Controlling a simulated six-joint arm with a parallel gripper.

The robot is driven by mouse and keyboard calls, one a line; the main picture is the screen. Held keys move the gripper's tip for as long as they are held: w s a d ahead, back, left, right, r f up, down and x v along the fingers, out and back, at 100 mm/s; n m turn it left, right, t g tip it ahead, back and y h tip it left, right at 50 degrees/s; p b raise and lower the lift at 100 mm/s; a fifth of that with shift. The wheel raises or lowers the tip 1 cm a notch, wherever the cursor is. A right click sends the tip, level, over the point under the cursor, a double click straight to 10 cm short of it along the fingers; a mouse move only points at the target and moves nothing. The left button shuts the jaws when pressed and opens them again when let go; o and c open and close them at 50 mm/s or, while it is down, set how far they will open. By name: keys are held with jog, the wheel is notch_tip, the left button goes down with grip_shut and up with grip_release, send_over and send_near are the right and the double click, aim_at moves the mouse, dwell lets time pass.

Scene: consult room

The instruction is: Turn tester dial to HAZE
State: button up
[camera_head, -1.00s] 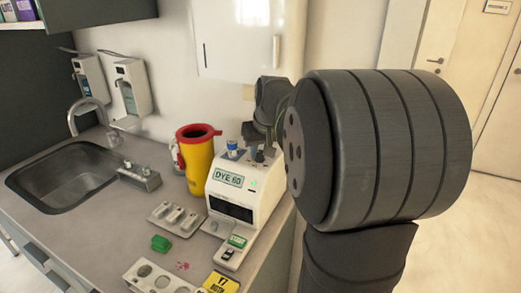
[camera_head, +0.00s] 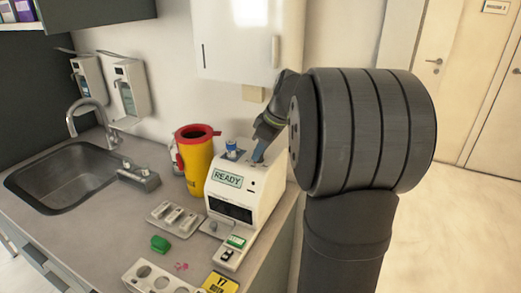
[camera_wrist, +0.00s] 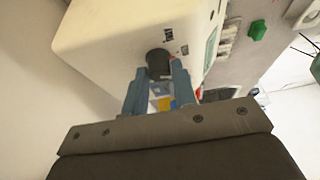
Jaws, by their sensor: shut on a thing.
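The white tester (camera_head: 248,203) stands at the counter's right end, and its screen (camera_head: 227,180) reads READY. Its dark dial (camera_wrist: 158,62) is on the top face. My gripper (camera_wrist: 158,72) is shut on the dial, with one blue-grey finger on each side. In the head view my gripper (camera_head: 259,152) reaches down to the tester's top, and the dial is hidden there. Small dark labels lie beside the dial in the wrist view, too small to read, so I cannot tell its setting.
A blue-capped vial (camera_head: 231,147) stands on the tester's top left. A yellow bin with a red rim (camera_head: 198,165) stands close behind it on the left. A wall cabinet (camera_head: 238,45) hangs above. Trays, a green block (camera_head: 160,243) and a sink (camera_head: 65,178) occupy the counter.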

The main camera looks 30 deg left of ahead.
jog(key=shift+w+n+g, duration=0.1)
jog(key=shift+n+g, duration=0.4)
jog(key=shift+n, duration=0.8)
jog(key=o, duration=1)
jog(key=v, duration=0.5)
jog(key=shift+a, duration=0.1)
jog(key=w+d, duration=0.1)
jog(key=d, duration=0.3)
jog(key=w+d, duration=0.1)
jog(key=d, duration=0.2)
jog(key=w+d, duration=0.1)
jog(key=d, duration=0.3)
jog(key=shift+w+d, duration=0.1)
jog(key=shift+d, duration=0.25)
jog(key=shift+a, duration=0.1)
